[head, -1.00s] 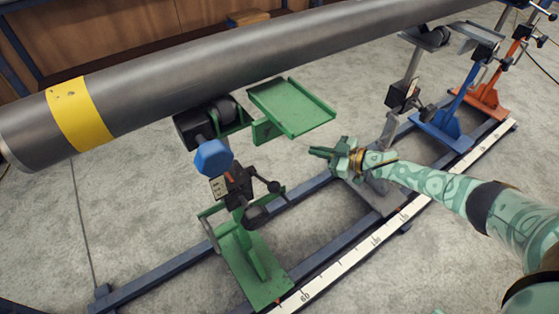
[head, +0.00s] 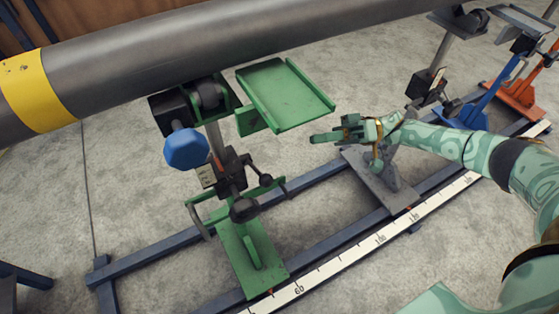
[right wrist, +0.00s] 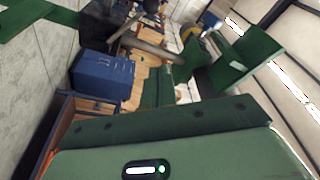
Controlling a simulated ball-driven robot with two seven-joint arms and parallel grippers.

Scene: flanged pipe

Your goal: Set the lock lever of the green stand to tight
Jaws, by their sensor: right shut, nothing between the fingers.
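The green stand (head: 246,262) is upright on the rail, left of the middle in the head view, with a black clamp block on its post. A thin dark lever with a ball knob (head: 281,181) sticks out to the right of the block; it looks like the lock lever. I cannot read its setting. A second black knob (head: 243,210) is lower at the front. My right gripper (head: 314,138) is shut and empty, above and right of the lever, apart from it, pointing left. The stand is hard to make out in the right wrist view. My left gripper is out of view.
A grey pipe (head: 200,50) runs across above the stand. A green tray (head: 290,95) juts out just above my right gripper. A blue hexagonal knob (head: 186,149) is left of the post. A scale strip (head: 345,262) runs along the rail. Blue (head: 468,117) and orange stands are at right.

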